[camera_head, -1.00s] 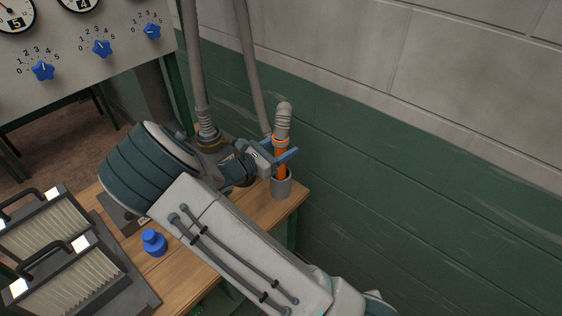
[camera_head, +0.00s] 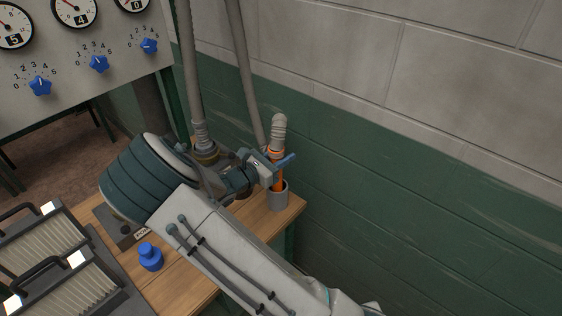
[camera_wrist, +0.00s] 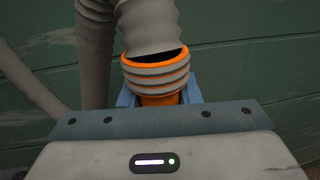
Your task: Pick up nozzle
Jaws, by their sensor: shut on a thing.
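The nozzle (camera_head: 277,182) is an orange tube joined to a ribbed grey hose. It stands upright with its lower end in a grey cup-shaped holder (camera_head: 279,198) at the table's right corner. My gripper (camera_head: 283,163) has its blue fingers around the upper part of the orange tube and is shut on it. In the wrist view the nozzle's orange collar and ribbed hose end (camera_wrist: 155,72) rise between the blue fingers. The nozzle's lower tip is hidden inside the holder.
A green and grey wall (camera_head: 400,150) stands close behind and to the right. Grey hoses (camera_head: 190,70) hang behind my arm. The wooden table (camera_head: 190,275) holds a blue bottle-like object (camera_head: 150,257) and pleated filters (camera_head: 60,290) at left. A gauge panel (camera_head: 100,30) stands at upper left.

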